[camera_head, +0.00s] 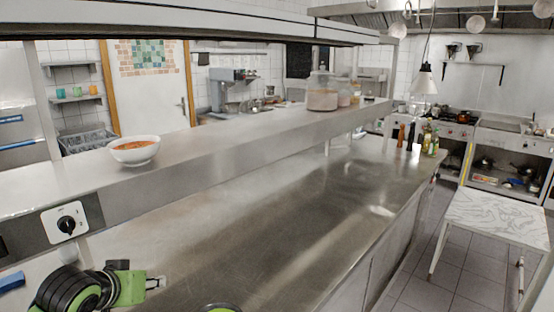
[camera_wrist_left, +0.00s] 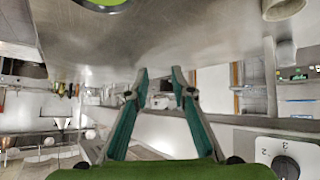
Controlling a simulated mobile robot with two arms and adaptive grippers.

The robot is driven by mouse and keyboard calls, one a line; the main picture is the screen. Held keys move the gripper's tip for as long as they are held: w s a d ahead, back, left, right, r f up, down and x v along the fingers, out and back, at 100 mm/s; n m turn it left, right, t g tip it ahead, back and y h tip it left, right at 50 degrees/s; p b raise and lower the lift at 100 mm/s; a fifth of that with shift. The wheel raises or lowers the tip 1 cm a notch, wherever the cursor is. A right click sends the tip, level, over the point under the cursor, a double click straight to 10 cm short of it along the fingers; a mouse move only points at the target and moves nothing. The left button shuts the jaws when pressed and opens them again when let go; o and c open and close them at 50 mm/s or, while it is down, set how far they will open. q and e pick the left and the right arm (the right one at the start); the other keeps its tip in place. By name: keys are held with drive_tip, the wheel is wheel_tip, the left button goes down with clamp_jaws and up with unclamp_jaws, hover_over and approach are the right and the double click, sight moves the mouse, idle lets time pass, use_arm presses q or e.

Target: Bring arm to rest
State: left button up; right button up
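My left arm comes in at the lower left of the head view, black and green, over the near part of the steel counter (camera_head: 250,225). Its gripper (camera_head: 158,283) points right and is clear of the bowl and shelf. In the left wrist view the two teal fingers (camera_wrist_left: 159,72) stand apart with a gap between their tips and nothing held. My right gripper cannot be made out; only a green and black rounded part of mine shows at the bottom edge of the head view.
A raised steel shelf (camera_head: 225,150) runs along the counter, bearing a white bowl of orange-red food (camera_head: 135,152) and glass jars (camera_head: 322,98). A control knob (camera_head: 66,224) is close to my left arm. Bottles (camera_head: 430,140) stand at the counter's far end. The counter's middle is clear.

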use_arm(q)
drive_tip(key=s+d+f+m+g, duration=0.1)
drive_tip(key=s+d+f, duration=0.2)
drive_tip(key=s+f, duration=0.35)
drive_tip(key=s+d+f+m+g, duration=0.1)
drive_tip(key=s+d+f+g, duration=0.15)
drive_tip(key=s+f, duration=0.35)
drive_tip(key=s+d+f+g, duration=0.15)
drive_tip(key=s+f, duration=0.35)
drive_tip(key=s, duration=0.5)
drive_tip(key=s+d+f+g, duration=0.1)
drive_tip(key=s+d+f, duration=0.1)
drive_tip(key=s+f, duration=0.5)
drive_tip(key=s+f+m+g+b, duration=0.1)
drive_tip(key=s+f+b, duration=0.1)
drive_tip(key=f, duration=1.2)
drive_tip(key=s+f+g+b, duration=0.1)
drive_tip(key=s+f+b, duration=0.1)
drive_tip(key=f, duration=1.2)
drive_tip(key=s+a+f+b, duration=0.3)
drive_tip(key=s+f+b, duration=0.1)
drive_tip(key=s+f, duration=1.3)
wheel_tip(320, 180, down, 4)
drive_tip(key=shift+s+a+r+g+y, duration=0.15)
drive_tip(key=shift+s+r+g+y, duration=0.15)
drive_tip(key=shift+s+g, duration=0.1)
